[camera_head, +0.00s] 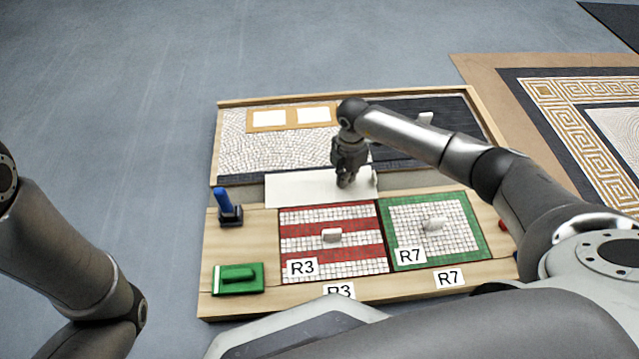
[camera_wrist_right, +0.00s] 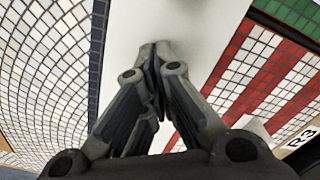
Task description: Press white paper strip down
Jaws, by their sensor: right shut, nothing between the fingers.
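The white paper strip (camera_head: 305,189) lies across the middle of the wooden board, between the mosaic area at the back and the panels in front. My right gripper (camera_head: 345,183) is over the strip, right of its middle, pointing down with its fingers shut and empty. In the right wrist view the shut fingertips (camera_wrist_right: 158,50) are over the white strip (camera_wrist_right: 190,25); whether they touch it I cannot tell. The gripper hides part of the strip. My left arm shows at the left edge, but its gripper is out of view.
The red-striped R3 panel (camera_head: 297,247) and green-bordered R7 panel (camera_head: 470,252), each with a knob, sit in front. A blue-handled tool (camera_head: 224,205) and a green block (camera_head: 237,279) are at the left.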

